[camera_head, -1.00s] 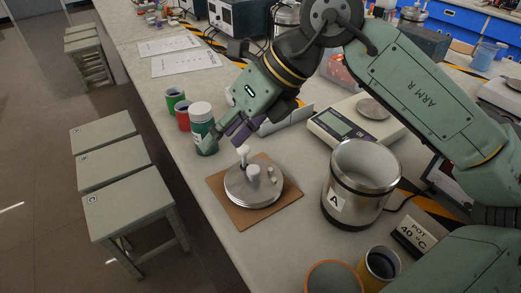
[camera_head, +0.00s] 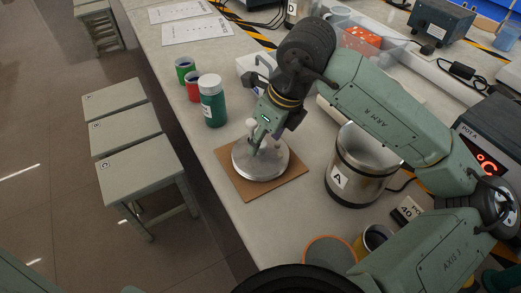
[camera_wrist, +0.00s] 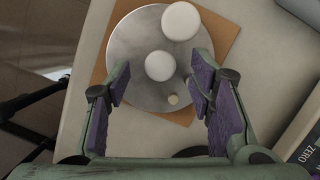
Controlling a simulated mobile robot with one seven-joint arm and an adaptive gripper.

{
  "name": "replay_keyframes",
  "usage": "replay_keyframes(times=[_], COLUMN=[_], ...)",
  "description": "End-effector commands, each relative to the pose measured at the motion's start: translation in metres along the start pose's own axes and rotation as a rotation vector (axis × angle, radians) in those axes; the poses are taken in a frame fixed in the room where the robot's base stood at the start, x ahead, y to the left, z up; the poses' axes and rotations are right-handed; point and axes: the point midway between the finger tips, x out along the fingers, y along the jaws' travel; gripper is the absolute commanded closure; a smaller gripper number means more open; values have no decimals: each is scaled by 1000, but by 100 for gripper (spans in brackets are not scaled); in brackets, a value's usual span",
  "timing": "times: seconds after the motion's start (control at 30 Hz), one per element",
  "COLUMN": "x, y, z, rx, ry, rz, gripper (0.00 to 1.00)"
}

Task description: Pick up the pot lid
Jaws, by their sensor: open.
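The pot lid (camera_head: 277,166) is a round silver metal disc lying on a brown square board (camera_head: 232,180) on the bench. In the wrist view the lid (camera_wrist: 135,45) shows a white round knob (camera_wrist: 160,66), a second larger white knob (camera_wrist: 180,21) and small pale studs. My gripper (camera_head: 257,147) is directly above the lid, pointing down. In the wrist view my gripper (camera_wrist: 162,85) is open, its purple-padded fingers on either side of the nearer knob with gaps left and right. The head view does not show whether the fingertips touch the lid.
The steel pot marked A (camera_head: 340,178) stands right of the board. A green-and-white bottle (camera_head: 213,103), a red cup (camera_head: 193,88) and a green cup (camera_head: 185,70) stand behind left. An orange-rimmed round item (camera_head: 328,255) is in front. The bench's left edge is close to the board.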

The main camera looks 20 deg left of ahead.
Motion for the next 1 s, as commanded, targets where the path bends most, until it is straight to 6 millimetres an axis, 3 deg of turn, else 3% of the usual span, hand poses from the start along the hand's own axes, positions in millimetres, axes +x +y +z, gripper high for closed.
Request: replay_keyframes(times=[0.2,0.43,1.0], x=[20,21,21], y=[0,0,0], z=[0,0,0], rx=[0,0,1], ry=[-1,-1,0], rz=[1,0,0], gripper=[51,52,90])
